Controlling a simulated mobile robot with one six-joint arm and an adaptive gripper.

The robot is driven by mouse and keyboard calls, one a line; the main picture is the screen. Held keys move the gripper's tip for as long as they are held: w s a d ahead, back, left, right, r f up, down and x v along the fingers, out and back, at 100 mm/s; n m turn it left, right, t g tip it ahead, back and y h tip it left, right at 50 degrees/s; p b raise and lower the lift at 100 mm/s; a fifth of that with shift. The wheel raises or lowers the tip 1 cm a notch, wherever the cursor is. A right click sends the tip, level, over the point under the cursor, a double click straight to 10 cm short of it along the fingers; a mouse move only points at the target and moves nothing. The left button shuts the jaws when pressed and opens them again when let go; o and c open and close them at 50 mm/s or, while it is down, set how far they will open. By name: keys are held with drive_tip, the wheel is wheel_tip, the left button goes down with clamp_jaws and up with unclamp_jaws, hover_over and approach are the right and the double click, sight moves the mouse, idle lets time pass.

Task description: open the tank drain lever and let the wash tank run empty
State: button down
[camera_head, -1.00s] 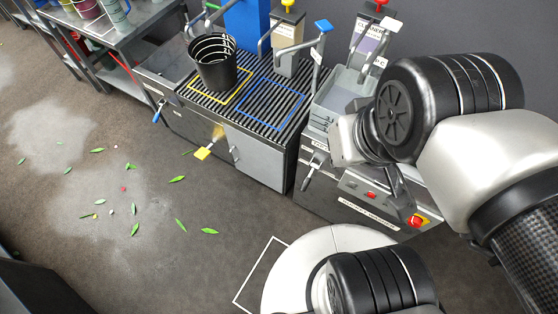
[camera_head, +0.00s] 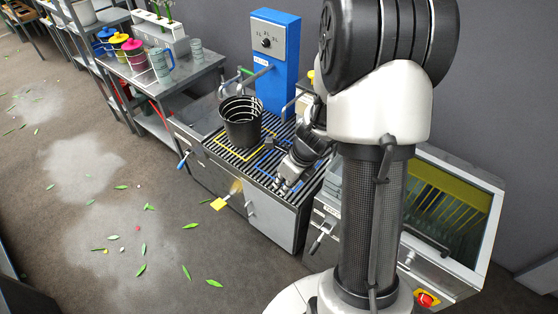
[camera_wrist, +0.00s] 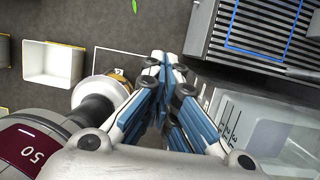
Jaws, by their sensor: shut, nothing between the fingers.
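The pale, see-through wash tank (camera_wrist: 262,128), with level marks on its wall, is at the lower right in the wrist view. In the head view my arm covers most of it. A small lever (camera_head: 318,242) sticks out from the front of the unit right of the grey cabinet, under a label too small to read; I cannot tell whether it is the drain lever. My gripper (camera_head: 281,186) is over the right part of the slatted rack, left of that lever. In the wrist view its blue-padded fingers (camera_wrist: 166,64) meet with nothing between them.
A black bucket (camera_head: 241,122) stands on the slatted rack (camera_head: 215,140). A blue-handled lever (camera_head: 183,160) and a yellow tag (camera_head: 219,203) project from the front. A red button (camera_head: 425,299) is low at the right.

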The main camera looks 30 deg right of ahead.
drive_tip(key=s+d+f+m+g, duration=0.1)
drive_tip(key=s+d+f+m, duration=0.15)
drive_tip(key=f+m, duration=0.2)
drive_tip(key=s+d+f+m, duration=0.1)
drive_tip(key=d+f+m, duration=0.25)
drive_tip(key=f, duration=0.25)
drive_tip(key=m+g+b, duration=0.2)
drive_tip(key=m+b, duration=0.6)
drive_tip(key=m, duration=0.2)
hover_over(312, 253)
drive_tip(key=shift+h, duration=0.3)
drive_tip(key=f, duration=2.4)
drive_tip(key=shift+s, duration=0.2)
drive_tip(key=shift+w+d+f, duration=0.15)
drive_tip(key=shift+w+f, duration=0.1)
drive_tip(key=shift+f, duration=0.25)
drive_tip(key=shift+f, duration=0.95)
drive_tip(key=shift+s, duration=0.1)
